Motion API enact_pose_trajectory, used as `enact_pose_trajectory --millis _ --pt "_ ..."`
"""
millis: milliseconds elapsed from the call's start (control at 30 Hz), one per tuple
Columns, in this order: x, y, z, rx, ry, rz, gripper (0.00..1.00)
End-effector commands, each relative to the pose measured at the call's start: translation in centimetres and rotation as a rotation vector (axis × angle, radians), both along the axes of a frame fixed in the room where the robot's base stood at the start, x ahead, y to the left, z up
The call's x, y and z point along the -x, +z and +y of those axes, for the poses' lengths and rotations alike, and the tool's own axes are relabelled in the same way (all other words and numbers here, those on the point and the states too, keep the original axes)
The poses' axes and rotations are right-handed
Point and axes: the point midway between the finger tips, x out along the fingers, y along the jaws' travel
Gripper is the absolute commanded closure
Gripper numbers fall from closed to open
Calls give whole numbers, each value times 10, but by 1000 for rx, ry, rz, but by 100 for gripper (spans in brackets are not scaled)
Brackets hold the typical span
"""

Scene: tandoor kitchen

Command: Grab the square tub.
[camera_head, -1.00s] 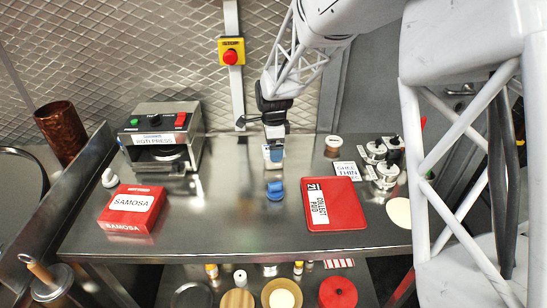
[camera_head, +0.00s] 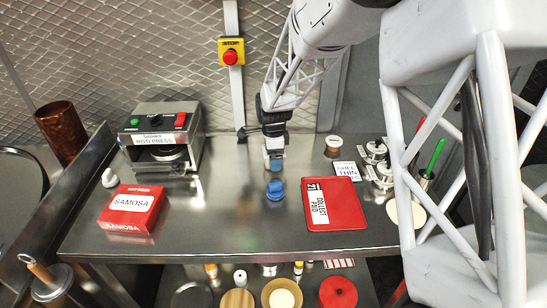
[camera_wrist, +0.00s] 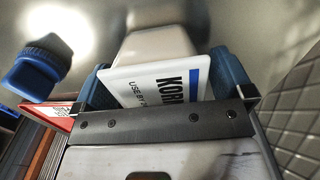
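The square tub (camera_wrist: 158,44) is pale with a white label card (camera_wrist: 160,80) on its near side, marked "KOR" and "USE BY". In the wrist view it stands between the two blue fingers of my gripper (camera_wrist: 165,82). The fingers are spread on either side of it, with a narrow gap at the right; contact at the left I cannot tell. In the head view my gripper (camera_head: 275,163) points down at the steel counter, and hides most or all of the tub.
A blue knobbed object (camera_head: 275,190) stands just in front of my gripper, and left in the wrist view (camera_wrist: 35,74). A red board (camera_head: 345,195) lies to the right, a samosa box (camera_head: 131,209) and roti press (camera_head: 160,135) to the left. Small pots (camera_head: 375,150) stand farther right.

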Motion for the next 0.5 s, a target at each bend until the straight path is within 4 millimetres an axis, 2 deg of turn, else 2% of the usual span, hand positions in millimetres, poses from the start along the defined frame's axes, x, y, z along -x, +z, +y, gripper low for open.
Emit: enact_pose_trajectory --millis 33,300,333,500 --pt "0 0 0 0 0 0 9" --pt "0 0 0 0 0 0 51" --pt "0 0 0 0 0 -1 53" --pt "0 0 0 0 0 -1 53"
